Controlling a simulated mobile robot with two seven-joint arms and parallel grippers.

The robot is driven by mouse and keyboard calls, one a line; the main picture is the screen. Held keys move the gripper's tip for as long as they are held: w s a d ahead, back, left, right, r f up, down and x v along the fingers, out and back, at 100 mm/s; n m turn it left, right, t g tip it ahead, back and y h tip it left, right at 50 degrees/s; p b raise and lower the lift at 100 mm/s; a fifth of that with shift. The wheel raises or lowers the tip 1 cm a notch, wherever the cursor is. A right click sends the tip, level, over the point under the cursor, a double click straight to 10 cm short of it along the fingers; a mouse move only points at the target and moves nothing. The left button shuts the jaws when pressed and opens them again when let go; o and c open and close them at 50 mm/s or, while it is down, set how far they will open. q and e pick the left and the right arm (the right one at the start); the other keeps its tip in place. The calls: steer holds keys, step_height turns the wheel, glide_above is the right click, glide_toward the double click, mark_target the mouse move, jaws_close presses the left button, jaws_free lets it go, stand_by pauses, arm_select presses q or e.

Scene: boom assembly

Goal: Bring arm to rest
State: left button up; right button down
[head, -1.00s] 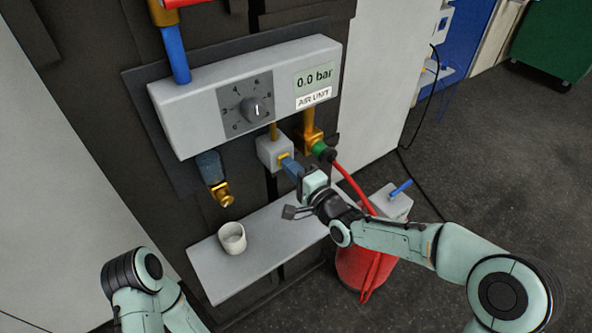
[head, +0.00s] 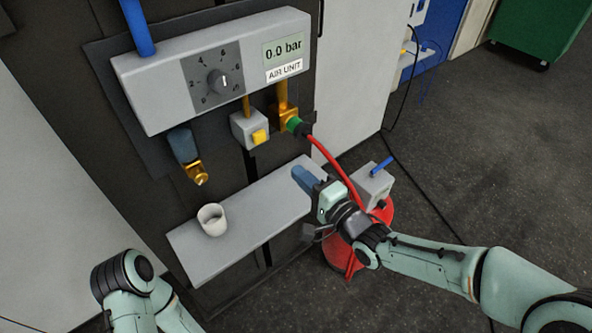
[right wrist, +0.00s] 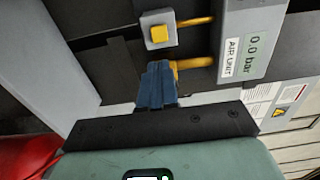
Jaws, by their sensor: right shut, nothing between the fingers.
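My right gripper (head: 304,179) is shut and empty, its blue fingers together. It is over the right end of the grey shelf, below the air unit, and appears clear of it. In the right wrist view the shut fingers (right wrist: 157,84) point toward the unit. The air unit (head: 155,98) reads 0.0 bar, with a round dial (head: 219,82) on its front. Under it is a small box with a yellow button (head: 260,137). My left arm shows only in part at the lower left; its gripper is out of view.
A white cup (head: 211,219) stands on the grey shelf (head: 255,213). A red hose (head: 333,162) runs from the green-collared coupling (head: 293,124) down behind my right gripper. Floor to the right is open.

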stand_by(0.4)
steer(key=s+d+f+n+g+h, duration=0.1)
steer(key=s+d+f+g+h, duration=0.1)
steer(key=f, duration=0.8)
steer(key=s+d+f+g+h+p, duration=0.1)
steer(key=s+d+f+g, duration=0.1)
steer(key=f, duration=0.8)
steer(key=s+d+f+n+g+h, duration=0.1)
steer(key=s+d+f+g+h, duration=0.1)
steer(key=f, duration=0.8)
arm_select(q)
steer(key=shift+w+r+p, duration=0.2)
steer(key=shift+w+r, duration=0.05)
steer(key=shift+r, duration=0.3)
steer(key=shift+w+r+p, duration=0.2)
steer(key=shift+w+r, duration=0.05)
steer(key=shift+r, duration=0.3)
arm_select(e)
steer(key=s+d+f+n+g+h, duration=0.1)
steer(key=s+f+g, duration=0.3)
steer(key=s+f, duration=0.4)
steer(key=s+d+f+n+g+h, duration=0.1)
steer(key=s+f+g, duration=0.4)
steer(key=s, duration=1.2)
step_height(320, 180, down, 4)
steer(key=d+n, duration=0.1)
steer(key=n, duration=0.1)
steer(key=shift+n+g, duration=0.3)
steer(key=shift+n, duration=0.1)
